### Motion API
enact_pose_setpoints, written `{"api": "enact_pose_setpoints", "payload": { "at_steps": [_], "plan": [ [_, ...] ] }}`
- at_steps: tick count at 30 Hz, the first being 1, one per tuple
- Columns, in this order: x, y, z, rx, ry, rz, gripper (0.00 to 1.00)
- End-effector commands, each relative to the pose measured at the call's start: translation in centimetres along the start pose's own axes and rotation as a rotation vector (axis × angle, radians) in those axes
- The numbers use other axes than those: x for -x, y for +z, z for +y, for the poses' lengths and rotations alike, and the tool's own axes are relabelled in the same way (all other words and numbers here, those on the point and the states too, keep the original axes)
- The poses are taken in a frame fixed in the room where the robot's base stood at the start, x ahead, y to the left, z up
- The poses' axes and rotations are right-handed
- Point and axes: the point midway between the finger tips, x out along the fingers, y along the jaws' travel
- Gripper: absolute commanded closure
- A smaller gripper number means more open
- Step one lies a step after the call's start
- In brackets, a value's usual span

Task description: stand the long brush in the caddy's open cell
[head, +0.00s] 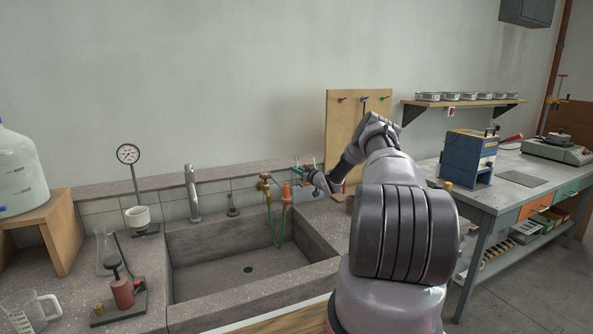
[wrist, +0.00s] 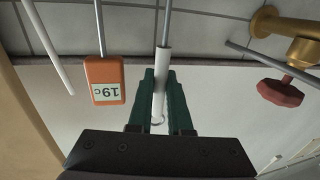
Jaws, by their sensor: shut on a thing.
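My gripper (wrist: 160,80) has its green fingers shut on the white handle of the long brush (wrist: 163,58). The handle has a wire ring at its end, and a thin metal shaft runs from it out of the wrist picture's top edge. The brush's far end is out of that view. In the head view my gripper (head: 304,168) is above the sink's right back corner. A small grey-blue shape (head: 301,194) beneath it may be the caddy; its cells cannot be made out. An orange-handled thermometer (wrist: 104,80) marked 19c is beside the brush and also shows in the head view (head: 286,192).
A brass tap (wrist: 285,40) with a red knob is close on the right in the wrist view. A white rod (wrist: 45,45) is at left. The sink (head: 240,268) is empty. A wooden pegboard (head: 340,120) stands behind my arm.

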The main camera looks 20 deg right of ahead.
Motion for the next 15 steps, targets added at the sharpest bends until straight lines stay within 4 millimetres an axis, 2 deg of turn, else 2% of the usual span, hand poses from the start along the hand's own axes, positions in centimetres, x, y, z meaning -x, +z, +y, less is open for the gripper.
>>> {"api": "enact_pose_setpoints", "payload": {
  "at_steps": [8,9,11,12,15],
  "plan": [
    [-0.01,0.11,-0.01,0.000,0.000,0.000,1.00],
    [0.00,0.11,-0.01,0.000,0.000,0.000,0.79],
    [-0.01,0.10,-0.01,0.000,0.000,0.000,0.56],
    [-0.01,0.10,-0.01,0.000,0.000,0.000,0.48],
    [0.00,0.10,-0.01,0.000,0.000,0.000,0.48]
  ]
}}
